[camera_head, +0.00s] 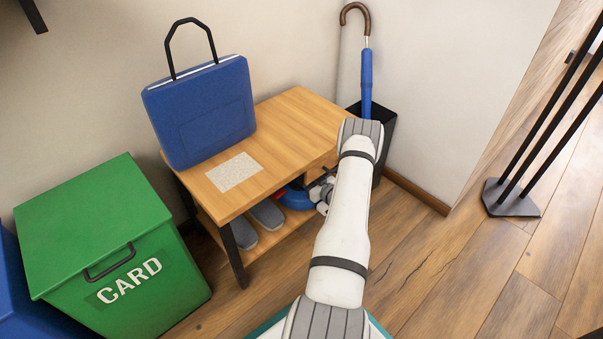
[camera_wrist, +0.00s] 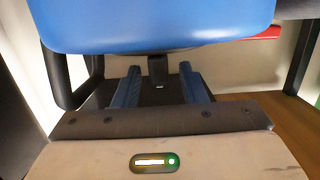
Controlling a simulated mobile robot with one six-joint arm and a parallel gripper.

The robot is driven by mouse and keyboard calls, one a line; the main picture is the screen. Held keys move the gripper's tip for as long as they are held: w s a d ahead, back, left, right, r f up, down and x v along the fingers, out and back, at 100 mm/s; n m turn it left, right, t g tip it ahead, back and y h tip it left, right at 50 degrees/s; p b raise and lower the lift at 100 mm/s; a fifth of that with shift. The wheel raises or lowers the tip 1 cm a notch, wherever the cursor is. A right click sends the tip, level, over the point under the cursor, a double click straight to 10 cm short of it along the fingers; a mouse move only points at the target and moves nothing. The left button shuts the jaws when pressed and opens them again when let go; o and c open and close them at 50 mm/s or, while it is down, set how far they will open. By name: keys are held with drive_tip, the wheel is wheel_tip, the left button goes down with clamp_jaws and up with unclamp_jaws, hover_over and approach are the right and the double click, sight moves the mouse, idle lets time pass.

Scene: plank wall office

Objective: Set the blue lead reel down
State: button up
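The blue lead reel (camera_head: 296,199) shows in the head view low under the bench top, at the right end of the lower level. In the wrist view a large blue body (camera_wrist: 160,22), which looks like the reel, fills the top, just past my fingertips. My gripper (camera_head: 322,192) is beside the reel in the head view, partly hidden by my arm. In the wrist view the two fingers of my gripper (camera_wrist: 160,75) stand apart with dark parts between them. I cannot tell whether they touch these, nor whether the reel rests on the shelf.
The wooden bench (camera_head: 300,116) carries a blue case (camera_head: 205,112) and a pale speckled sheet (camera_head: 233,172). Grey slippers (camera_head: 267,214) are below. A green CARD bin (camera_head: 95,215) stands left. A black stand (camera_head: 385,125) with an umbrella (camera_head: 366,80) is at the right end.

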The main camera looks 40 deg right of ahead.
drive_tip(key=s+r+p, duration=0.1)
drive_tip(key=s+p, duration=0.1)
drive_tip(key=s, duration=0.6)
drive_tip(key=shift+s+d+r+p, duration=0.15)
drive_tip(key=shift+s+d+p, duration=0.15)
drive_tip(key=shift+p, duration=0.1)
